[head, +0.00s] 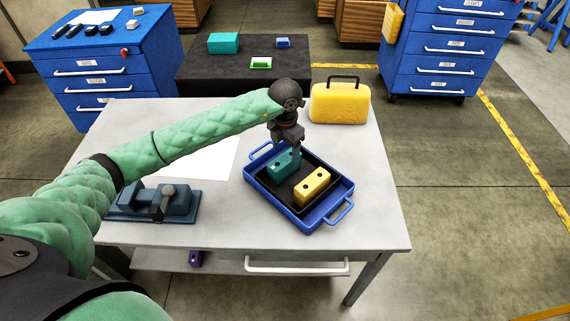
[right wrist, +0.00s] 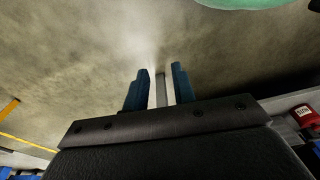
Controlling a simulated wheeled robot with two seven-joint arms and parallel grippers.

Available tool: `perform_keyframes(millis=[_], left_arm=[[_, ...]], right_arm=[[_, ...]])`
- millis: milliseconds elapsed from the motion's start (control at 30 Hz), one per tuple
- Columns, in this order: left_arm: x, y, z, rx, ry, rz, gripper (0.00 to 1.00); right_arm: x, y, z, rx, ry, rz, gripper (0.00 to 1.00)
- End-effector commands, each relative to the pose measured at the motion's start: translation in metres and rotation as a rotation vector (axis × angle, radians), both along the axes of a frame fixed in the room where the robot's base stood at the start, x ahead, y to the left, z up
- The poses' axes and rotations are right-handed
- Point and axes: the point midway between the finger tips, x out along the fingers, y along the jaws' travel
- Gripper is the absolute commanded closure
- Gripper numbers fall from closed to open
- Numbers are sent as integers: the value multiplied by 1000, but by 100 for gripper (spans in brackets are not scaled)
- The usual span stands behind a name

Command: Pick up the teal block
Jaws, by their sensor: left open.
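A teal block (head: 281,166) with dark holes in it sits in the black-lined blue tray (head: 322,221) on the grey table. A yellow block (head: 312,186) with dark holes lies beside it, to the right and nearer. My left gripper (head: 286,153) is open and points down at the teal block, its fingers at the block's upper part. The fingers hide some of the block, and I cannot tell whether they touch it.
A yellow case (head: 340,103) stands behind the tray. A dark blue clamp-like fixture (head: 152,203) and a white sheet (head: 205,158) are on the left of the table. A larger teal box (head: 223,43) sits on the black bench behind. The table's right front is clear.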

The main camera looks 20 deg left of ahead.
Motion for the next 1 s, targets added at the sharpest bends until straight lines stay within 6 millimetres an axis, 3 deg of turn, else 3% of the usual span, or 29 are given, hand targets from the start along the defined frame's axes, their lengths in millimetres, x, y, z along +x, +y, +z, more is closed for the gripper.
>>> perform_keyframes(millis=[433,833,867,1000], left_arm=[[-1,2,-35,1,3,1,33],[-1,1,-45,1,0,-1,33],[-1,1,-45,1,0,0,35],[-1,1,-45,1,0,0,62]], right_arm=[[-20,-20,-48,-17,-32,11,74],[-24,-23,-57,-19,-40,14,74],[-24,-23,-57,-19,-40,14,74],[-24,-23,-57,-19,-40,14,74]])
